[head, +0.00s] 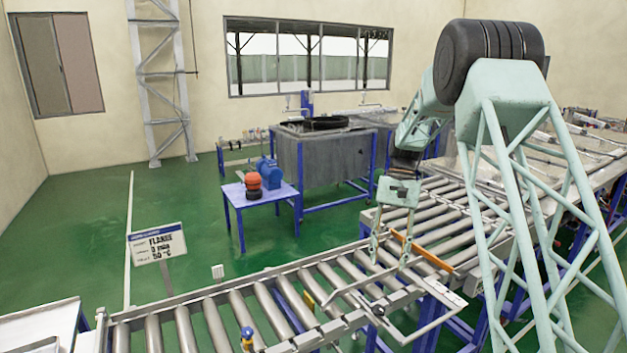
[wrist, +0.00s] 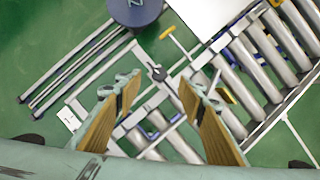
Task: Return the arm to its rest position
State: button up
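My gripper (head: 389,262) hangs from the mint-green arm over the roller conveyor (head: 330,262) in the head view. Its two fingers point down and stand apart. In the wrist view my gripper (wrist: 158,84) shows two fingers with wood-coloured pads, spread wide with nothing between them. Below and beyond the fingertips are a grey metal frame and rollers (wrist: 240,70). The arm's bent elbow stands high at the right of the head view.
A sign (head: 157,243) stands behind the conveyor at left. A blue table (head: 262,192) carries a red-and-blue device. A grey tank (head: 325,165) with a black ring on top stands behind. An orange bar (head: 422,252) lies beside the fingers. Green floor at left is clear.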

jog(key=s+a+r+n+t+h+b, duration=0.1)
jog(key=s+r+t+b, duration=0.15)
jog(key=s+r, duration=0.8)
jog(key=s+a+r+n+t+b, duration=0.1)
jog(key=s+r+b, duration=0.2)
jog(key=s+r, duration=0.8)
jog(key=s+f+n+t+b, duration=0.1)
jog(key=s+f, duration=0.3)
jog(key=s, duration=1.1)
jog(key=s+f+t+b, duration=0.3)
jog(key=s+f, duration=0.2)
jog(key=s, duration=1.1)
jog(key=shift+a+n+h+b, duration=0.15)
jog(key=shift+n+h+b, duration=0.25)
jog(key=shift+t, duration=0.25)
